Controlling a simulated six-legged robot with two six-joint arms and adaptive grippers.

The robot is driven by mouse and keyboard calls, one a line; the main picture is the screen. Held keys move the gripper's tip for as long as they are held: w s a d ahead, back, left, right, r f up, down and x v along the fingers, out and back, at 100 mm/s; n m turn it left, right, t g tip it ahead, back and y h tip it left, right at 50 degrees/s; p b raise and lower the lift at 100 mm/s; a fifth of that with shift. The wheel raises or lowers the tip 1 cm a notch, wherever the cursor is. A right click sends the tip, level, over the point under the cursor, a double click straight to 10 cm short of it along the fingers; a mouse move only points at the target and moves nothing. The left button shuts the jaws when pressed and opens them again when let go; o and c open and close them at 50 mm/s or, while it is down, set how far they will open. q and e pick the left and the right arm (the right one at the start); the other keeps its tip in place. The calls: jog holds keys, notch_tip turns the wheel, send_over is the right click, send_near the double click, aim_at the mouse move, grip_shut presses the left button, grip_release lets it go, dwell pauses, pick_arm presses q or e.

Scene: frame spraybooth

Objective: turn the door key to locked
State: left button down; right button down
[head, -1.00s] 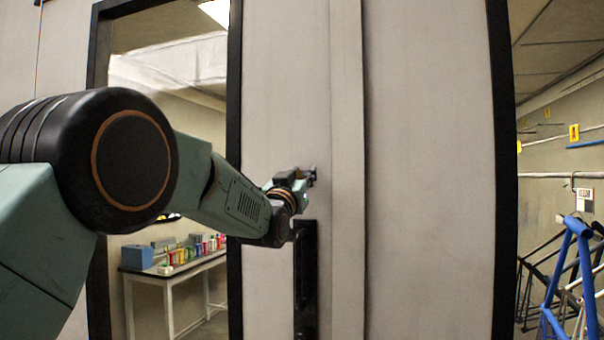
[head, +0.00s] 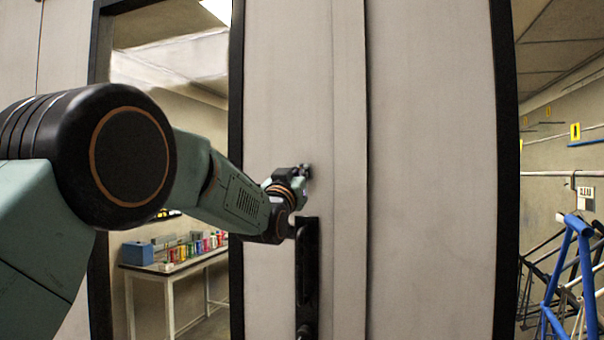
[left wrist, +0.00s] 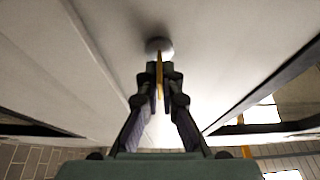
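The brass-yellow door key (left wrist: 159,68) stands in a round grey lock cylinder (left wrist: 159,45) on the pale door (head: 285,80). My left gripper (left wrist: 160,88) has its two fingers close together on either side of the key, and they appear closed on it. In the head view my left gripper (head: 302,180) is at the door face, just above the black handle (head: 307,270). There the key is hidden by the fingers. I cannot read from these views whether the lock is locked. My right gripper is in neither view.
Left of the door panel, a window with a black frame (head: 236,60) shows a table (head: 175,272) with colored cans. At the right, past another black frame (head: 506,200), stand blue bicycle frames (head: 575,260). The door face right of my gripper is clear.

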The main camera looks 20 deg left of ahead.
pick_arm(q)
jog(key=shift+a+f+m, duration=0.1)
jog(key=shift+f+m, duration=0.1)
jog(key=shift+m, duration=0.1)
jog(key=shift+m+h, duration=0.6)
jog(key=shift+m, duration=0.2)
jog(key=m+h, duration=0.1)
jog(key=m, duration=0.2)
jog(key=shift+m+g+h+b, duration=0.3)
jog(key=shift+g+h+b, duration=0.05)
jog(key=shift+g+h, duration=0.05)
jog(key=m, duration=0.1)
jog(key=m+h, duration=0.1)
jog(key=shift+d+m+g, duration=0.2)
jog(key=shift+m+g, duration=0.1)
jog(key=shift+m, duration=0.1)
jog(key=shift+m+g+h+p, duration=0.3)
jog(key=shift+m+h+p, duration=0.15)
jog(key=shift+m, duration=0.65)
jog(key=m+g+p, duration=0.1)
jog(key=m+p, duration=0.1)
jog(key=m, duration=0.1)
jog(key=m+g+h+p, duration=0.1)
jog(key=m+p, duration=0.1)
jog(key=m, duration=0.2)
jog(key=m+g+p, duration=0.2)
jog(key=m, duration=0.2)
jog(key=shift+d+h, duration=0.1)
jog(key=shift+h, duration=0.25)
jog(key=shift+m, duration=0.4)
